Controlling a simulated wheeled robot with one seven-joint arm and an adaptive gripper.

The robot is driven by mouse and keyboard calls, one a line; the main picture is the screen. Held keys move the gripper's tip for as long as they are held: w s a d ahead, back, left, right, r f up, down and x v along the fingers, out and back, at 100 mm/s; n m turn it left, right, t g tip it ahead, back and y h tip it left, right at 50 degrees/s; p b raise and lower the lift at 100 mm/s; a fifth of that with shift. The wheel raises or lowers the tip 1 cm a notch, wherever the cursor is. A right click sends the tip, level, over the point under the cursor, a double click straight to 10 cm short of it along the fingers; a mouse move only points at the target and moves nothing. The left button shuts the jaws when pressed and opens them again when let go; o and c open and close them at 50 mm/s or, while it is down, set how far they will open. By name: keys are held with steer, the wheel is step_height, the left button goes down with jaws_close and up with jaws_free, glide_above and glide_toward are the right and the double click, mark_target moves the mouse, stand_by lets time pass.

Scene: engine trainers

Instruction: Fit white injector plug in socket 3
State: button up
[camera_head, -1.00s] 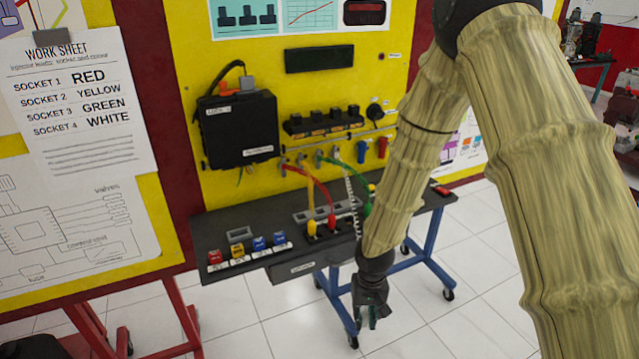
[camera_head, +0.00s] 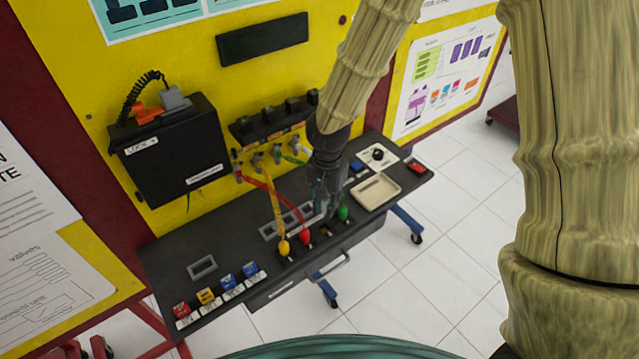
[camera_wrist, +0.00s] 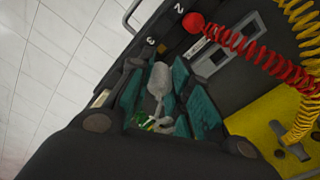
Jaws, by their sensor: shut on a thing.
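My gripper (camera_head: 327,207) is low over the socket row on the bench's front, between the red plug (camera_head: 305,235) and the green plug (camera_head: 342,213). In the wrist view its teal fingers (camera_wrist: 158,98) are shut on the white injector plug (camera_wrist: 160,77), beside the printed "3". The fingers hide socket 3, so I cannot tell whether the plug is in it. The red plug also shows in the wrist view (camera_wrist: 193,22), by the "2". The yellow plug (camera_head: 284,247) is at the row's left end.
The black bench (camera_head: 230,240) carries several small coloured blocks (camera_head: 229,282) at left and a beige tray (camera_head: 376,191) at right. Coiled red (camera_wrist: 255,50) and yellow (camera_wrist: 303,50) leads run close to my gripper. A black box (camera_head: 173,150) hangs on the yellow panel.

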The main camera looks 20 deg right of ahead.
steer(key=shift+a+f+b, duration=0.2)
steer(key=shift+f+b, duration=0.6)
steer(key=shift+f, duration=0.2)
steer(key=shift+d+f+b, duration=0.1)
steer(key=shift+f+b, duration=1.15)
steer(key=shift+f, duration=0.5)
steer(key=shift+s, duration=0.1)
steer(key=shift+f+b, duration=0.6)
steer(key=shift+f, duration=0.3)
steer(key=o, duration=0.6)
steer(key=shift+r, duration=0.1)
steer(key=shift+r+p, duration=2.2)
steer(key=shift+r, duration=0.5)
